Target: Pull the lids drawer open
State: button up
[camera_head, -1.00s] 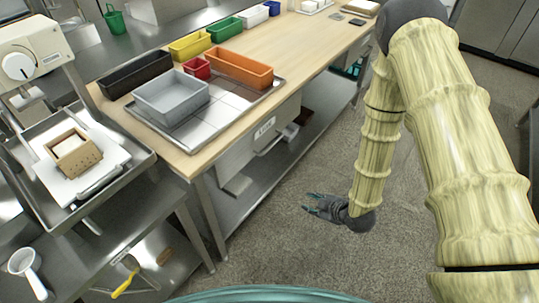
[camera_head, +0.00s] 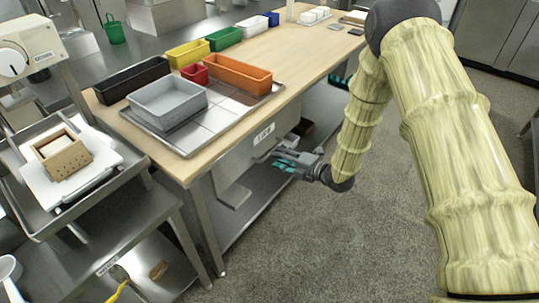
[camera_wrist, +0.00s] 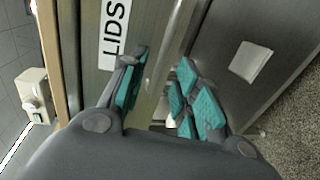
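The lids drawer (camera_head: 240,154) is a grey metal front under the wooden tabletop. It bears a white label reading LIDS (camera_wrist: 114,32), and it looks shut. Its handle (camera_head: 266,153) is a pale bar below the label, partly hidden by my gripper. My gripper (camera_head: 281,161) is at the drawer front, by the handle. In the wrist view its teal-padded fingers (camera_wrist: 157,98) are apart, with a pale metal strip between them. I cannot tell whether they touch the handle.
The worktable (camera_head: 180,164) carries a grey bin (camera_head: 168,104) and several coloured bins on a metal tray. A lower shelf (camera_head: 265,190) lies under the drawer. A metal stand with a scale-like machine (camera_head: 22,55) is at left. The floor (camera_head: 310,240) in front is clear.

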jog(key=shift+x, duration=2.7)
grip_shut()
